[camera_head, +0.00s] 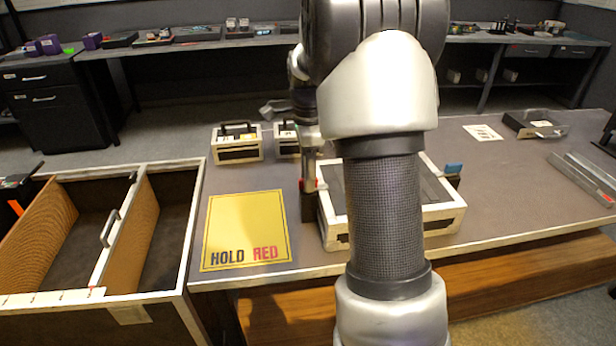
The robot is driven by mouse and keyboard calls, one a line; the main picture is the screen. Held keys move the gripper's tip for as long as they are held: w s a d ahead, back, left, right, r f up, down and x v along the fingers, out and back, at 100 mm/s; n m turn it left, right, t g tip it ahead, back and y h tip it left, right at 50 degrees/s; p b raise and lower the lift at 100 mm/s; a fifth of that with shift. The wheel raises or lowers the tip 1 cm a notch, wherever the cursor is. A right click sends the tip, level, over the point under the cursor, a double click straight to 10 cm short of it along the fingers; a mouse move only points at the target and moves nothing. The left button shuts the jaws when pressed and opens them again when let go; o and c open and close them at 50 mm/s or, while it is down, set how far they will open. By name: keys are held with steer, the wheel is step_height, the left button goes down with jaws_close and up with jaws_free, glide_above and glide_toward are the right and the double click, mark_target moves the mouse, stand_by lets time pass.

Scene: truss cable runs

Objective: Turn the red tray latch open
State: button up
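The tray (448,222) is a shallow cream-framed box with a dark top on the table, partly hidden behind my arm. A small red part, the red latch (309,185), shows at its left side on a dark upright post (307,207). A blue latch (453,168) stands at its right side. My gripper (308,172) points down at the red latch from above, very close to it or touching. Its fingers are small and partly merged with the latch, so their opening and any grip on it are unclear.
A yellow mat marked "HOLD RED" (246,228) lies left of the tray. Two small cases (238,155) stand behind it. An open divided drawer unit (150,172) is at the left. Grey metal channels (583,178) lie at the right. The table right of the tray is mostly clear.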

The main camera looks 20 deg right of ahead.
steer(key=shift+c, duration=0.4)
jaws_close()
steer(key=shift+n+p, duration=0.3)
steer(key=shift+p, duration=0.05)
steer(key=shift+r+n+p, duration=0.2)
steer(key=shift+n+p, duration=0.6)
steer(key=shift+n, duration=0.1)
steer(key=n+p, duration=0.2)
steer(key=n, duration=0.2)
steer(key=shift+n+p, duration=0.3)
steer(key=shift+p, duration=0.05)
steer(key=n+p, duration=0.2)
steer(key=n, duration=0.3)
steer(key=shift+f, duration=0.1)
steer(key=n+p, duration=0.1)
steer(key=n, duration=0.4)
steer(key=shift+n+p, duration=0.4)
